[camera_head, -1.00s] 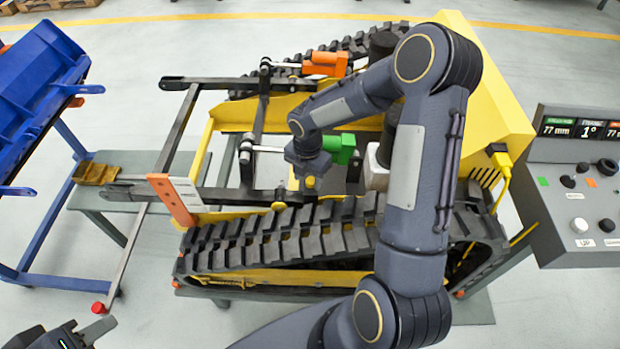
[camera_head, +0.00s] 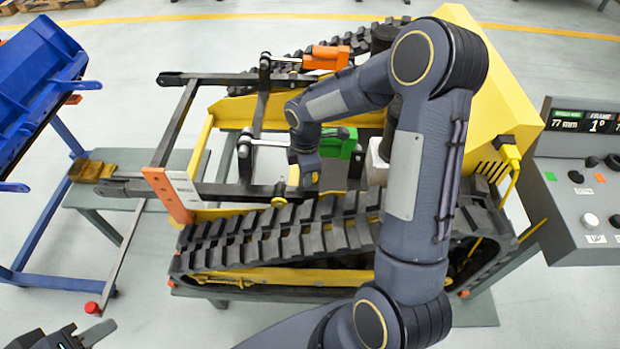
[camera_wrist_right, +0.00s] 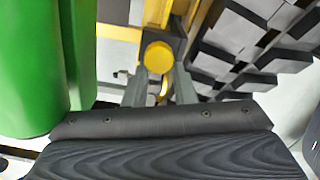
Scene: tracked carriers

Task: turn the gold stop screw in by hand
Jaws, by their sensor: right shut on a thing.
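The gold stop screw (camera_wrist_right: 158,57) shows its round head between the two fingertips of my right gripper (camera_wrist_right: 159,78) in the right wrist view. Those fingers are shut on the head, one on each side. In the head view my right gripper (camera_head: 290,191) reaches down between the frame arms and the near track, and its fingers are largely hidden by my wrist. A small round gold head (camera_head: 278,203) shows beside it. My left gripper (camera_head: 72,338) is at the bottom left edge, partly cut off, away from the carrier.
The near black track (camera_head: 290,235) lies just in front. An orange-and-white plate (camera_head: 168,194) is to the left. A control panel (camera_head: 585,190) stands at right.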

